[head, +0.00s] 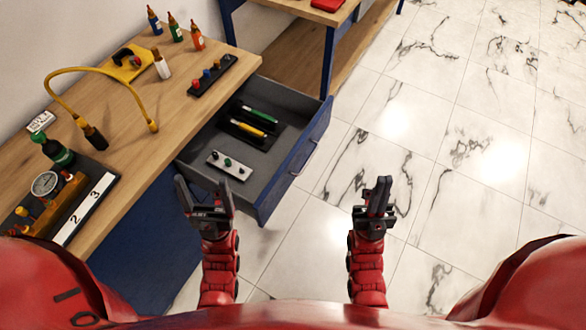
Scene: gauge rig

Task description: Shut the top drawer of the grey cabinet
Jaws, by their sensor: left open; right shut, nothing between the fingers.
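A drawer (311,136) with a blue front and grey inside stands pulled out from under the wooden worktop. Its metal handle (305,158) is on the outer right face. The cabinet (150,240) under the worktop looks blue rather than grey. The drawer holds a green and a yellow tool and a pale block with dark knobs (229,165). My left gripper (204,190) is open and empty, in front of the drawer's near left corner in the picture; contact cannot be told. My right gripper (379,190) is shut and empty, over the floor to the right of the drawer.
The worktop (138,105) carries several small bottles, a yellow curved cable (85,70), a black strip with coloured knobs (213,74) and a gauge board (70,212). A second wooden bench (300,12) stands at the back. The marble floor (430,150) to the right is clear.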

